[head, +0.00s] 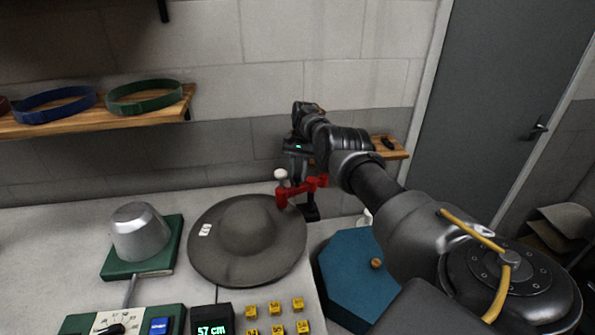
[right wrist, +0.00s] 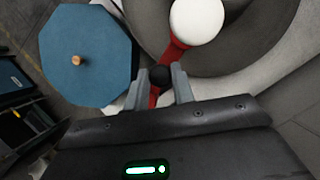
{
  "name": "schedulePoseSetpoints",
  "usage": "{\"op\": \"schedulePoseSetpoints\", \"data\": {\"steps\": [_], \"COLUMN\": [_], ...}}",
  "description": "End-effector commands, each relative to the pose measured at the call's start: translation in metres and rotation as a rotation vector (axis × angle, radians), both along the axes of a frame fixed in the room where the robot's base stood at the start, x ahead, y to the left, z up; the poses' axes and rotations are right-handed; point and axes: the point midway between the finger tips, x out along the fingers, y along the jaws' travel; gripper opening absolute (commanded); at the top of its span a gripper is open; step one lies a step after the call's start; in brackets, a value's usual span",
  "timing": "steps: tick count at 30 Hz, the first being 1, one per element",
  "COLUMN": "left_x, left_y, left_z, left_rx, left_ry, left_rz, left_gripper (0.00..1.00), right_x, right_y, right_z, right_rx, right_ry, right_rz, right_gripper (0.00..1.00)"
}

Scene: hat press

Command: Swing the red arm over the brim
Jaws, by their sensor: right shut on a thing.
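The grey hat (head: 247,240) lies brim down on the bench, with a white tag on its left side. The red arm (head: 302,188) is at the hat's far right edge; its left end overlaps the edge of the brim in the head view. A white knob (head: 281,175) stands at that end and looks large in the right wrist view (right wrist: 197,20). My right gripper (right wrist: 157,88) is shut on the red arm (right wrist: 178,51), its fingers either side of a black knob (right wrist: 158,76). Its fingertips are hard to see in the head view. My left gripper is not in view.
A blue octagonal box (head: 350,268) with a wooden knob stands right of the hat. A metal block (head: 139,232) on a green base stands left. Yellow keys (head: 275,308) and a display (head: 211,328) are in front. A shelf (head: 100,122) with hat bands is on the wall.

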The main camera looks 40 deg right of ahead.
Motion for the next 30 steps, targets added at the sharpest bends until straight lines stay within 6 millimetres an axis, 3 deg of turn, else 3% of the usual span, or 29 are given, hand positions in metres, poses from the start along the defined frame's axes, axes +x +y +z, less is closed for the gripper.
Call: {"op": "schedulePoseSetpoints", "data": {"steps": [13,14,15,25,30], "left_x": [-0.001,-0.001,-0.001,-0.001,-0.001], "left_y": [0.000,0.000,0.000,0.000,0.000], "left_z": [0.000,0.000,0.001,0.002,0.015], "left_rx": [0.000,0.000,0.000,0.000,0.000], "left_ry": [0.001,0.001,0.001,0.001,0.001], "left_rz": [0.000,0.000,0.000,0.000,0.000], "left_gripper": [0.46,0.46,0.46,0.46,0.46], "right_x": [-0.001,-0.001,-0.001,-0.001,-0.009], "right_y": [0.000,0.000,0.000,-0.002,-0.020], "right_z": [0.000,0.000,0.000,0.004,0.027], "right_rx": [0.001,0.001,0.001,0.000,-0.002], "right_ry": [0.001,0.001,0.001,0.000,-0.001], "right_rz": [0.008,0.008,0.008,0.005,-0.012], "right_gripper": [0.00,0.27,0.33,0.33,0.33]}}
